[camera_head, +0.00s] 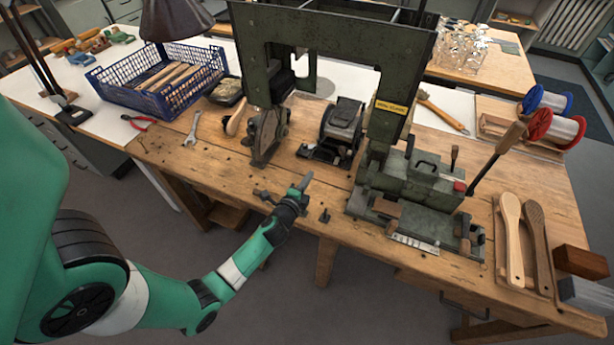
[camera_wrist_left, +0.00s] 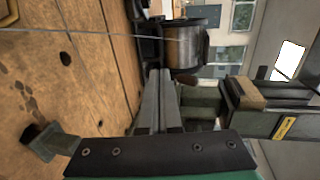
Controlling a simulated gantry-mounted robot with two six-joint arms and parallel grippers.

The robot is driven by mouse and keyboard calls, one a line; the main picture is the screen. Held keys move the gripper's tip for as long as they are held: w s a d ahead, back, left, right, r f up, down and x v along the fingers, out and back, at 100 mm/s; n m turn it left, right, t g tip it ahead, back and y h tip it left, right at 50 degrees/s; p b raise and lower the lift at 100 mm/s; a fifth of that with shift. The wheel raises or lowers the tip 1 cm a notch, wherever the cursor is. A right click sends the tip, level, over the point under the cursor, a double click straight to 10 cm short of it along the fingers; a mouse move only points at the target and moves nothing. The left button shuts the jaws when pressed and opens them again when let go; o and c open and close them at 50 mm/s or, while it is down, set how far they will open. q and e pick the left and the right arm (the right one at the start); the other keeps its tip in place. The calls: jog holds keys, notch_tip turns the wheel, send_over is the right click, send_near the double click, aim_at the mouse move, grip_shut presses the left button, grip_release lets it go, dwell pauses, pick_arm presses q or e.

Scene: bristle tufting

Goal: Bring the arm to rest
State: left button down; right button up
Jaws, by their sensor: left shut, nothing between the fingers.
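My left gripper (camera_head: 303,184) is at the front edge of the wooden workbench (camera_head: 200,165), its fingers pointing toward the green machine. In the left wrist view its two fingers (camera_wrist_left: 161,88) lie side by side, shut and empty. The green arm reaches in from the lower left of the head view. My right gripper does not show in either view.
A tall green machine (camera_head: 290,27) stands over the bench, with a dark spool unit (camera_head: 341,122) beneath it. A green fixture (camera_head: 415,178) stands to the right. Brushes (camera_head: 511,238) lie further right. A blue crate (camera_head: 171,101) stands back left. A wrench (camera_head: 192,129) lies on the bench.

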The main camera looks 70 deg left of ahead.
pick_arm(q)
jog(key=shift+s+d+r, duration=0.1)
jog(key=shift+s+d, duration=0.1)
jog(key=shift+d, duration=0.05)
jog(key=shift+a, duration=0.1)
